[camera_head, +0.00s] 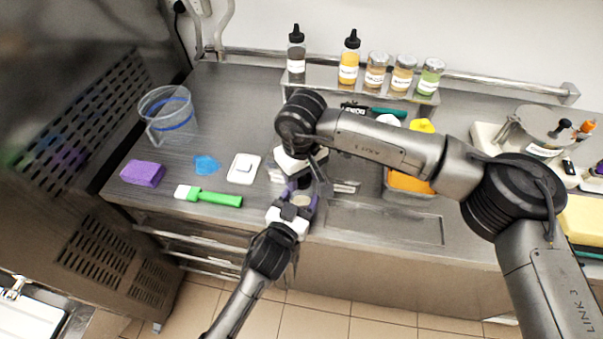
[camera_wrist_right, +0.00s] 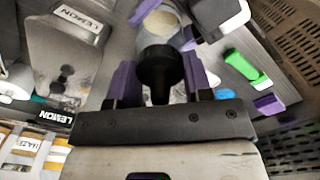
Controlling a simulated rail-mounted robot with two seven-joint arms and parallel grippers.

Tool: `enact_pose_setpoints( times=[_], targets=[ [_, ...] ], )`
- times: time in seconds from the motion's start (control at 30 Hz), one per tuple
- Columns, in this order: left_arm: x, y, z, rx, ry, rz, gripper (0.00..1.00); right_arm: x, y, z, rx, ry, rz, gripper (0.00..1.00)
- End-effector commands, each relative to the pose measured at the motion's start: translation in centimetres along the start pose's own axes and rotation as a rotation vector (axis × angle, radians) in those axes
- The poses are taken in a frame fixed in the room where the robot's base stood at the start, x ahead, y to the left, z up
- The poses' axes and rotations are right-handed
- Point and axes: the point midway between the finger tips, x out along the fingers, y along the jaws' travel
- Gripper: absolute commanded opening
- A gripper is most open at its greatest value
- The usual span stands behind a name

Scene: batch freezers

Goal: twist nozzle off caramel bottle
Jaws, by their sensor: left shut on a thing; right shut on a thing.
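The caramel bottle (camera_head: 301,200) shows as a small pale round shape between the purple fingers of my left gripper (camera_head: 300,204), at the counter's front edge. My left gripper is shut on it. My right gripper (camera_head: 304,183) is just beyond and above, pointing down. In the right wrist view, the purple fingers of my right gripper (camera_wrist_right: 158,85) are shut on the black nozzle (camera_wrist_right: 160,66). The bottle's pale, round end (camera_wrist_right: 160,22) shows behind the nozzle. I cannot tell whether nozzle and bottle touch. Most of the bottle is hidden.
A black-capped dark bottle (camera_head: 296,55), a yellow bottle (camera_head: 349,62) and several jars (camera_head: 402,75) stand on the back shelf. A clear container (camera_head: 167,112), purple sponge (camera_head: 143,173), blue cloth (camera_head: 206,165), green-handled brush (camera_head: 213,197) and white scale-like pad (camera_head: 243,175) occupy the left counter.

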Motion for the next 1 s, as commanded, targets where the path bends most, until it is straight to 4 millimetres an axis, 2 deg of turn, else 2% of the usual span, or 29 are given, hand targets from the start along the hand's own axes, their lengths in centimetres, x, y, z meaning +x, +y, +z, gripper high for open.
enact_pose_setpoints(
  times=[0.17,0.47,0.5,0.77,1.0],
  targets=[
    [-0.02,-0.02,0.11,0.001,-0.002,0.000,0.00,-0.02,0.07,-0.01,-0.121,0.001,0.001,0.18],
    [-0.02,-0.01,0.11,0.000,-0.002,0.000,0.00,-0.02,0.06,-0.01,-0.132,0.001,0.001,0.18],
    [-0.02,-0.01,0.11,0.001,-0.002,0.000,0.00,-0.02,0.06,-0.01,-0.132,0.001,0.001,0.48],
    [-0.02,-0.01,0.11,0.000,-0.002,0.000,0.00,-0.02,0.03,-0.01,-0.132,0.000,0.000,0.72],
    [-0.01,-0.01,0.10,0.000,-0.002,0.000,0.00,-0.07,0.00,-0.01,-0.132,0.000,0.000,0.72]
  ],
)
